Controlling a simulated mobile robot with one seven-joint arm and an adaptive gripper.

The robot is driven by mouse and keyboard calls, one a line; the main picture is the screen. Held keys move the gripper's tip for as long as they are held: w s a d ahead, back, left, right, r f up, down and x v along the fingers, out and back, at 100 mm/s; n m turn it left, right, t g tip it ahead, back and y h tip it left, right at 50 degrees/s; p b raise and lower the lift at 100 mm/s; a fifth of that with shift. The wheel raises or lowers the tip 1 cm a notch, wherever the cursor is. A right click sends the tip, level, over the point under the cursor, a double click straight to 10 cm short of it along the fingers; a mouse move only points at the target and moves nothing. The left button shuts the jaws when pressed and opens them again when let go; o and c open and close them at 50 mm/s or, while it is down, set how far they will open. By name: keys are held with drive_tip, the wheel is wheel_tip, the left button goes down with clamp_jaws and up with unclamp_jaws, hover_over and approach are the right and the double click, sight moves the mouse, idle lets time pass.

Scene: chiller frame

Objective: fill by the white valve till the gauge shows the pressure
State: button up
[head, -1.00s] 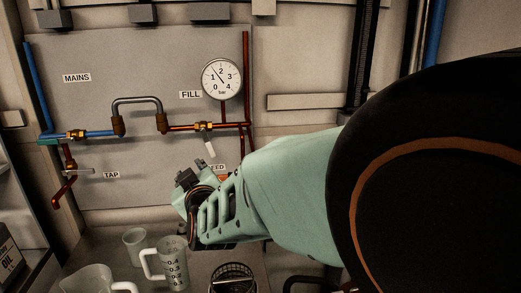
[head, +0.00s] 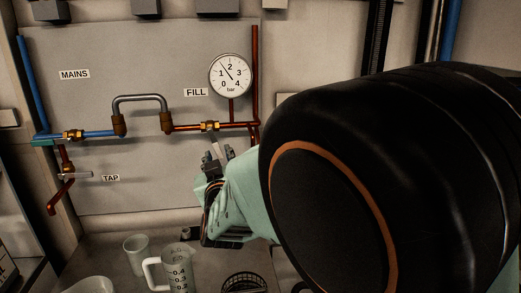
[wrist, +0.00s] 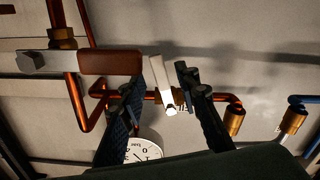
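The white valve's lever (head: 217,151) hangs down and slightly right from a brass body (head: 210,127) on the copper pipe below the FILL label. In the wrist view the white lever (wrist: 162,84) stands between my two dark fingers, with a gap on each side. My gripper (wrist: 163,95) is open around it. In the head view my gripper (head: 218,162) is just below the valve, and its fingers partly hide the lever. The round gauge (head: 231,75) is marked 0 to 4 bar. Its needle points up-left, between 1 and 2.
A red-brown handle (wrist: 110,62) on another valve is close to my left finger in the wrist view. The TAP valve (head: 75,175) and MAINS valve (head: 74,135) are at left. A looped grey hose (head: 138,98) joins the pipes. A measuring jug (head: 178,270) and cup (head: 136,255) stand below.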

sight(218, 151)
drive_tip(key=shift+x, duration=1.75)
drive_tip(key=shift+c, duration=0.5)
clamp_jaws()
